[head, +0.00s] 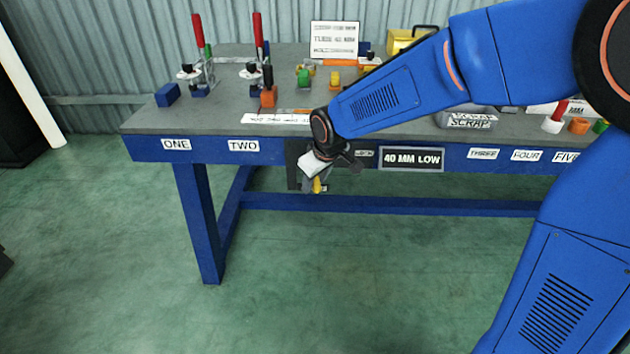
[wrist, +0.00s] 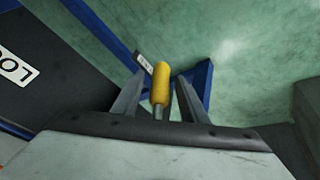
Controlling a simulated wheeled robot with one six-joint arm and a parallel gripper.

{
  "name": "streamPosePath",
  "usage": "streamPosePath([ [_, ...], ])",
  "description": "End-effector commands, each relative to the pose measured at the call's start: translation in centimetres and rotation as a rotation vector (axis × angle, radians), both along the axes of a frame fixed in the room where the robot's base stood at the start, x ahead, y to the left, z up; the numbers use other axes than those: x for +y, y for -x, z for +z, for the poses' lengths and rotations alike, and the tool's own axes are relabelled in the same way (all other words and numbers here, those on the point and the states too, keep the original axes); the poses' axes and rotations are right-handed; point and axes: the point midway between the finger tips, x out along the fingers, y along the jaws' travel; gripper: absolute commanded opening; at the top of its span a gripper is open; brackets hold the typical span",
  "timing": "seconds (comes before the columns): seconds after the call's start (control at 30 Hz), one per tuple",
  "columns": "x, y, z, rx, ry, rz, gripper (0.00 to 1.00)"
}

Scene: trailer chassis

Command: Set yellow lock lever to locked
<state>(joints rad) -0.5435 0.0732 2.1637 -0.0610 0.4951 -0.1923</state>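The yellow lock lever (wrist: 161,84) is a rounded yellow handle on a thin grey stem. In the wrist view it stands between the two fingers of my gripper (wrist: 160,98), with a narrow gap visible on each side. My gripper is open around it, and contact is not visible. In the head view my gripper (head: 317,178) is in front of the bench's front edge, pointing down, with a bit of the yellow lever (head: 317,186) showing below it. The lever's base and pivot are hidden by my gripper.
A dark panel (wrist: 40,105) with a white label (wrist: 14,66) beginning "LO" lies left in the wrist view. The blue-framed bench (head: 150,148) carries red-handled clamps (head: 258,30), coloured parts and a scrap bin (head: 466,119). A "40 MM LOW" sign (head: 411,158) hangs right of my gripper. Floor in front is clear.

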Motion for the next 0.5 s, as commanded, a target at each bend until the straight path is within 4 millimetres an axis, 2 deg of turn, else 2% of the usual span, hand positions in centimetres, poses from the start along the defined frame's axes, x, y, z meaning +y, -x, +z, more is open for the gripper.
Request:
streamPosePath([
  [0.27, 0.01, -0.03, -0.10, 0.000, 0.000, 0.000, 0.40],
  [0.43, 0.01, -0.03, -0.10, 0.000, 0.000, 0.000, 0.00],
  [0.5, 0.02, -0.02, -0.10, 0.000, 0.000, 0.000, 0.00],
])
